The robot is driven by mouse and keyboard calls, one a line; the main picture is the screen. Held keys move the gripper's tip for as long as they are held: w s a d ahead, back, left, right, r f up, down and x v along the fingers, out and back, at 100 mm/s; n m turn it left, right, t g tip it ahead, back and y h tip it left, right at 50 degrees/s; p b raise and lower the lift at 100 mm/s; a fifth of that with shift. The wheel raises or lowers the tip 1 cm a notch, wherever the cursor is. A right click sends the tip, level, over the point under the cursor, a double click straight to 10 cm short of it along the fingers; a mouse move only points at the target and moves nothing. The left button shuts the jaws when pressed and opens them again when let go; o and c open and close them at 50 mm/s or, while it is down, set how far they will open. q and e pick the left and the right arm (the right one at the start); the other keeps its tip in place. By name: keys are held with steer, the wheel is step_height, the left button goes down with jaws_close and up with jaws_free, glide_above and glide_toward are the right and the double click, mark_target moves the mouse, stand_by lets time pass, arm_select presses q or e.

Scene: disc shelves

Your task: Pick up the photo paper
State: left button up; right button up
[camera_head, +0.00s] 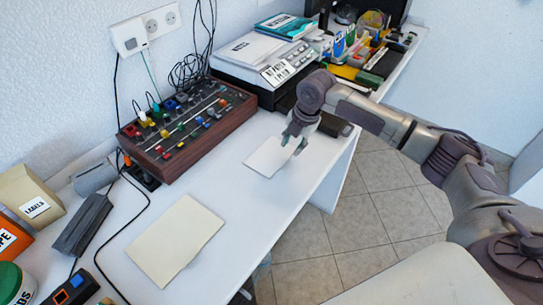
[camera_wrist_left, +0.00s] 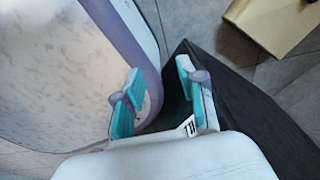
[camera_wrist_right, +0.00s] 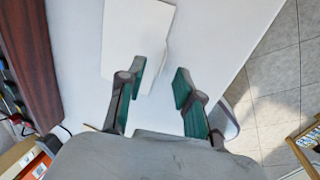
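A white sheet of paper (camera_head: 270,157) lies flat on the white table near its right edge; it looks like the photo paper. It also shows in the right wrist view (camera_wrist_right: 137,38), beyond the left finger. My right gripper (camera_head: 294,142) points down over the sheet's right side. In the right wrist view its fingers (camera_wrist_right: 157,100) are apart with nothing between them; I cannot tell how high they are above the table. A larger cream sheet or folder (camera_head: 177,240) lies nearer. My left gripper (camera_wrist_left: 160,95) is open and empty in its wrist view, and out of the head view.
A wooden-sided mixer (camera_head: 188,130) with cables stands behind the sheets. A printer-like device (camera_head: 268,72) stands further back. Boxes, including a labels box (camera_head: 30,195), crowd the left. A dark container (camera_wrist_left: 240,110) is beside my left gripper.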

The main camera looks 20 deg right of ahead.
mark_target(290, 163)
steer(key=x, duration=0.5)
steer(key=shift+s+d+f, duration=0.15)
steer(key=shift+d, duration=0.05)
jaws_close()
